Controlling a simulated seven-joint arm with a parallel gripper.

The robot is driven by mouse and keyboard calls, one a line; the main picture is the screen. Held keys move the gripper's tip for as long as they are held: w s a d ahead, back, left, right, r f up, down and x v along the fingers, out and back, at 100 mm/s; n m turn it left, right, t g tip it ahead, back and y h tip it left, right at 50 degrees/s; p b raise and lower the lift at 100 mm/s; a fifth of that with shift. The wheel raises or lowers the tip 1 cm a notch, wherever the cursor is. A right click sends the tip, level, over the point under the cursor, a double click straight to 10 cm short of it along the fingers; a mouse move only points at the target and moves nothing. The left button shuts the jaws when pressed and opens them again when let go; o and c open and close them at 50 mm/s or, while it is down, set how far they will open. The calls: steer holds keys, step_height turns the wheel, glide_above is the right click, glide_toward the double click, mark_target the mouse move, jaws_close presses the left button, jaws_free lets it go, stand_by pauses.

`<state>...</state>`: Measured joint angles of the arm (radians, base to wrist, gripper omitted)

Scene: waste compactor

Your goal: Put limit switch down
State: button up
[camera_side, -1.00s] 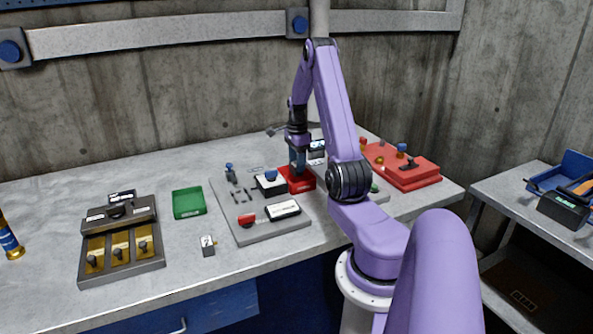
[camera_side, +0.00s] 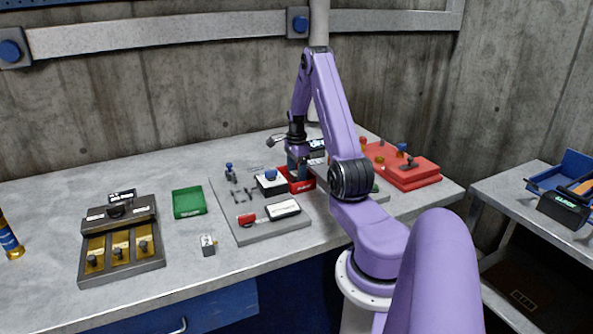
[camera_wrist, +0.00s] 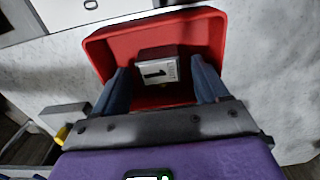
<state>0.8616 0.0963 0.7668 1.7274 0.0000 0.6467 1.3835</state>
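The limit switch, a small dark block with a white face and a black mark, lies in the red tray (camera_wrist: 213,32), near its middle in the wrist view (camera_wrist: 157,71). My gripper (camera_wrist: 162,88) is open, with one blue finger on each side of the switch and a visible gap to both. In the side view my gripper (camera_side: 298,171) points down into the red tray (camera_side: 305,187). The switch cannot be made out there.
A grey board (camera_side: 255,233) with a red-handled part and black-and-white blocks lies left of the tray. A green tray (camera_side: 189,202), a small grey block (camera_side: 208,245) and a dark fixture with gold slots (camera_side: 120,248) stand farther left. A red case (camera_side: 412,177) stands right.

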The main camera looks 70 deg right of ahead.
step_height(320, 180, up, 12)
steer(key=w+a+r+n, duration=0.1)
steer(key=w+a+n, duration=0.3)
steer(key=a, duration=0.4)
steer(key=w+a+r+n, duration=0.2)
steer(key=w+a+n, duration=0.2)
steer(key=a, duration=0.3)
steer(key=a+r+n, duration=0.1)
steer(key=a+n, duration=0.8)
steer(key=a, duration=0.7)
steer(key=s+a+n, duration=1)
steer(key=a+n, duration=0.1)
steer(key=a, duration=0.3)
steer(key=s+a+n, duration=0.3)
steer(key=s+n, duration=0.8)
steer(key=s, duration=0.2)
steer(key=shift+s+a+f, duration=0.2)
steer(key=shift+s+a, duration=0.1)
steer(key=shift+s, duration=0.05)
